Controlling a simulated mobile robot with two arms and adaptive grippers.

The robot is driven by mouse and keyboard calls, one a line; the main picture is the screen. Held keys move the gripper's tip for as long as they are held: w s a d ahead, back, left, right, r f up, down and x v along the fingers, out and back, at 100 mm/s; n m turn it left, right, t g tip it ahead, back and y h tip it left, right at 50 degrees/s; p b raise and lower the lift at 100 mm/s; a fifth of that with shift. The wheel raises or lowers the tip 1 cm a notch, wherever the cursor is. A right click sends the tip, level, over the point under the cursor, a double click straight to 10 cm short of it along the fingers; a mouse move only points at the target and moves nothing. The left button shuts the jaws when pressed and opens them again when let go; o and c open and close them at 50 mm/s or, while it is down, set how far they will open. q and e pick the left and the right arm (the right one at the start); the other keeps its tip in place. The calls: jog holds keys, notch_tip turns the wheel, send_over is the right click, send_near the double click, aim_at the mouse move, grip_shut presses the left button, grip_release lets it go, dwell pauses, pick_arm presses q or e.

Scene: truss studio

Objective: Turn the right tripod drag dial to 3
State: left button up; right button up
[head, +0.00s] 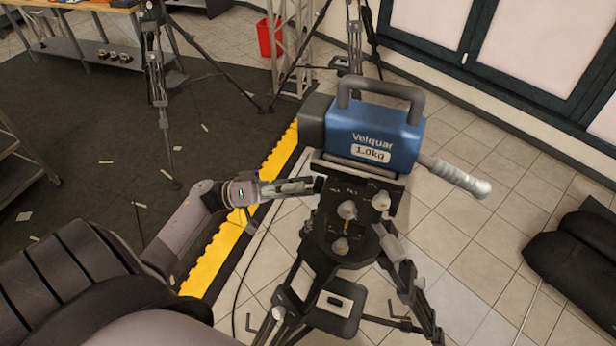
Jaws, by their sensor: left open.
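A dark tripod (343,232) stands upright in the middle of the head view. A blue camera block (372,137) marked "Velquar 1.0kg" sits on its head. Light knobs show on the tripod's top: one near the middle (347,209), one to its right (381,200) and one lower down (340,245). I cannot tell which is the drag dial, and no dial numbers can be read. My left gripper (312,186) is open, with its fingertips at the left edge of the tripod head, below the camera block. I cannot tell whether they touch it. My right gripper is not in view.
A pan handle (460,177) sticks out to the right of the block. A yellow floor edge (222,257) borders the dark mat. Another tripod (157,90) stands at the back left. Black bags (575,262) lie at the right. Tiled floor between is mostly clear.

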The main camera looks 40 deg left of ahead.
pick_arm(q)
jog(key=shift+x, duration=1.1)
jog(key=c, duration=1.1)
jog(key=shift+w+a+f+m+g+h+b, duration=0.15)
jog(key=shift+m+g+h+b, duration=0.3)
jog(key=shift+m+g+b, duration=2.55)
jog(key=shift+w+d+r+m+g+h+b, duration=0.1)
jog(key=shift+w+m+g+h+b, duration=0.5)
jog(key=shift+m+b, duration=4.45)
jog(key=shift+s+a+f+m+g+h+b, duration=0.2)
jog(key=shift+m+g+b, duration=2)
jog(key=shift+m+b, duration=1.8)
jog(key=shift+c, duration=0.2)
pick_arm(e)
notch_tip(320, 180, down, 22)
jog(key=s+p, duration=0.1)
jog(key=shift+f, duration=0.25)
pick_arm(q)
jog(key=shift+d+r+m, duration=0.15)
jog(key=shift+m, duration=0.6)
